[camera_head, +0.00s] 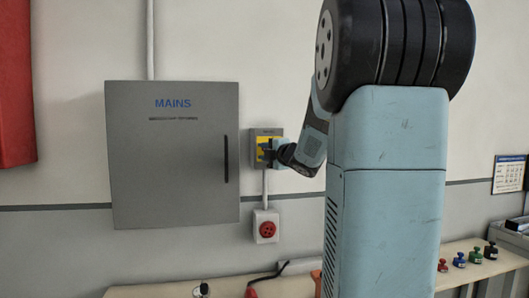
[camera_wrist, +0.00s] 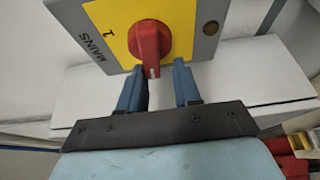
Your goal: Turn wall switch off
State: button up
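The wall switch is a grey box (camera_head: 254,134) with a yellow plate, beside the MAINS cabinet in the head view. In the wrist view the box (camera_wrist: 70,13) fills the top, with "MAINS" and a "1" on its left part. Its red knob (camera_wrist: 149,42) has a handle with a white mark at its tip, pointing down the picture toward my gripper, away from the "1". My gripper (camera_wrist: 158,75) is open, one blue finger on each side of the handle tip, with visible gaps. In the head view my gripper (camera_head: 268,153) covers the knob.
A grey MAINS cabinet (camera_head: 170,175) stands left of the switch. A red socket (camera_head: 266,228) is below it, joined by a conduit. A bench (camera_head: 455,277) with several small coloured items runs along the wall. A red panel (camera_head: 15,90) hangs at far left.

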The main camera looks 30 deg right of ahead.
jog(key=shift+o, duration=1.2)
jog(key=shift+d, duration=0.5)
jog(key=shift+a+r, duration=0.1)
jog(key=shift+a, duration=0.15)
jog(key=s+d, duration=0.1)
jog(key=s, duration=1.2)
jog(key=shift+s+d, duration=0.25)
jog(key=shift+s, duration=0.05)
jog(key=shift+h, duration=0.3)
